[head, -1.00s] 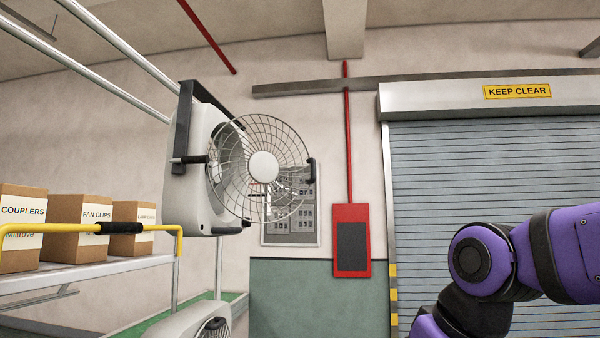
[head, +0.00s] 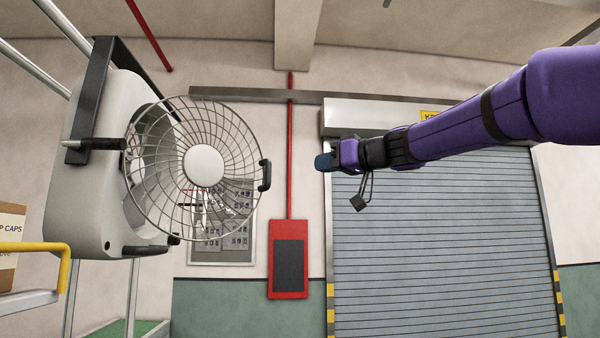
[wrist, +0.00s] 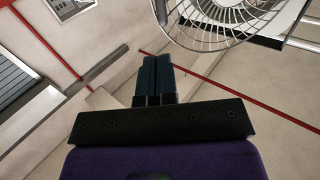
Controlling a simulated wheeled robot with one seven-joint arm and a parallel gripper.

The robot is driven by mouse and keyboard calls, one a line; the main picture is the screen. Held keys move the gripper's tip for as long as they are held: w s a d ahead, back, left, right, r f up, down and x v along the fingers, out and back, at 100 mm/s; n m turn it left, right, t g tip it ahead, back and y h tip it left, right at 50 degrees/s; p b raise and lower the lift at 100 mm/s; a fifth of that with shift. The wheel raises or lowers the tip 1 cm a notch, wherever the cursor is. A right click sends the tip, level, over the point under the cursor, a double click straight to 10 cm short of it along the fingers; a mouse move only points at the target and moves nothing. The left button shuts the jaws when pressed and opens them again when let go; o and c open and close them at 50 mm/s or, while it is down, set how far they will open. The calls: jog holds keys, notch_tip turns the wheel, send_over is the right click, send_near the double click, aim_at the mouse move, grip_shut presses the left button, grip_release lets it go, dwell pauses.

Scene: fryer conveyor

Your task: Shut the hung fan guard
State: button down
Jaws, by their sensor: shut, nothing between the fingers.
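The hung fan (head: 90,185) has a light grey housing in a dark bracket at the left of the head view. Its round wire guard (head: 225,140) stands swung open to the right of the housing, with a pale hub and a black handle (head: 265,175) on its right rim. My gripper (head: 320,162) is shut and empty, to the right of the handle and apart from it in the picture. In the wrist view the closed fingers (wrist: 153,75) are at the middle, and part of the guard (wrist: 235,25) shows at upper right.
A grey roller shutter (head: 430,240) fills the right behind my arm. A red box (head: 288,260) and a panel (head: 222,235) are on the wall behind the guard. A yellow-railed cart (head: 30,300) with a carton (head: 8,245) stands lower left. Open air lies between gripper and guard.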

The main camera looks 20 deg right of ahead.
jog(key=x, duration=1.3)
jog(key=shift+w, duration=0.15)
jog(key=shift+a+f, duration=0.1)
jog(key=shift+a, duration=0.05)
jog(key=shift+w, duration=0.1)
